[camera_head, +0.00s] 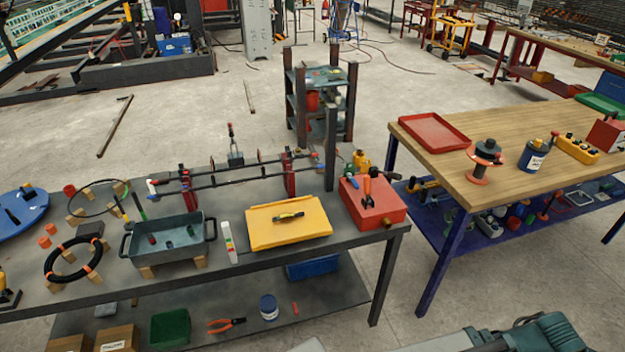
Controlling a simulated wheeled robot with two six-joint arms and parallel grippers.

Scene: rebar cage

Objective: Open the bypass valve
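No part is plainly recognisable as the bypass valve. A pipe-like rig (235,178) with dark horizontal bars and red uprights stands at the back of the dark workbench (190,272). Small coloured fittings sit at its ends, too small to make out.
A grey tray (169,240) and black ring (73,260) crowd the bench's left half. A wooden-topped table (480,192) stands right, with a red tray (433,132). A shelf cart (322,104) stands behind. Open floor lies between bench and table.

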